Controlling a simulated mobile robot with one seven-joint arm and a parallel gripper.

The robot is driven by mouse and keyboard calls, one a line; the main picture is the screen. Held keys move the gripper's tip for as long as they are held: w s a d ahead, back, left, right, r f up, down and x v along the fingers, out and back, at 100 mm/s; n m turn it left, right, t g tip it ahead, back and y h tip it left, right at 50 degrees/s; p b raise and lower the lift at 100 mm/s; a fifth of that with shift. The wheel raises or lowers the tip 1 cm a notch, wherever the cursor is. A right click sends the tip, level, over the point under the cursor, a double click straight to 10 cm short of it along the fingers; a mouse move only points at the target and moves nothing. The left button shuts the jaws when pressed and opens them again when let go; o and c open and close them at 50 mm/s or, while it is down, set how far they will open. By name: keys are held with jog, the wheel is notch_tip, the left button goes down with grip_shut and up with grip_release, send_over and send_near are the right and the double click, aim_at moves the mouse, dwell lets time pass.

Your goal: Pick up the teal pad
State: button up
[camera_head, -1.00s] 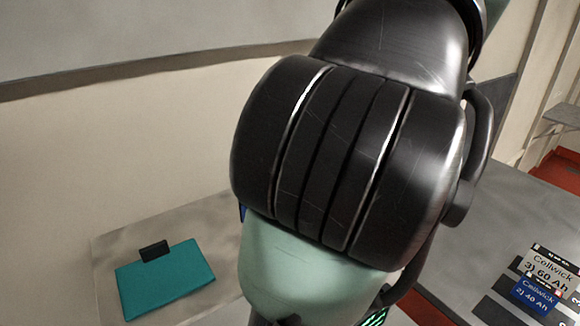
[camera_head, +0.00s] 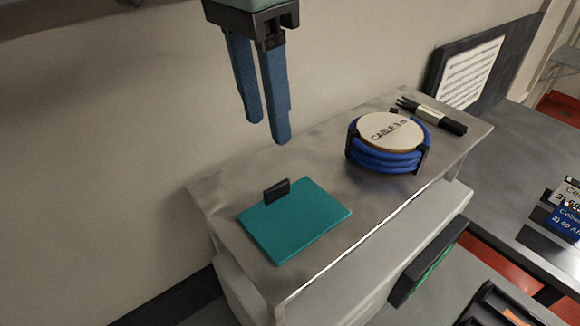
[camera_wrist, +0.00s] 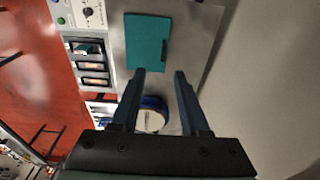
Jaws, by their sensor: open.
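The teal pad (camera_head: 297,224) lies flat on the grey metal top of a cabinet, towards its left end. A small black block (camera_head: 277,190) stands at the pad's back edge. In the wrist view the teal pad (camera_wrist: 144,42) shows ahead of the fingertips, with the dark block at its right side. My gripper (camera_head: 268,130) hangs above the cabinet top with its two blue fingers pointing down, apart and empty. It also shows in the wrist view (camera_wrist: 160,75). The fingertips are clear of the pad.
A blue cable coil (camera_head: 385,150) with a round label sits to the right of the pad on the cabinet top (camera_head: 335,165). A black tool-like item (camera_head: 432,115) lies behind it. Blue-and-white labelled batteries (camera_head: 565,215) are at the far right. A wall stands behind.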

send_over(277, 186)
jog(key=f, duration=0.6)
jog(key=shift+s+a+p, duration=0.2)
jog(key=shift+s+p, duration=0.1)
jog(key=shift+s, duration=0.1)
jog(key=shift+w+d+f+p, duration=0.15)
jog(key=shift+f+p, duration=0.15)
jog(key=shift+f, duration=0.55)
jog(key=shift+w+a+f+p, duration=0.1)
jog(key=shift+f+p, duration=0.15)
jog(key=shift+f, duration=0.6)
jog(key=shift+w+d+f+p, duration=0.15)
jog(key=shift+f+p, duration=0.15)
jog(key=shift+f, duration=0.55)
jog(key=shift+a, duration=0.1)
grip_shut()
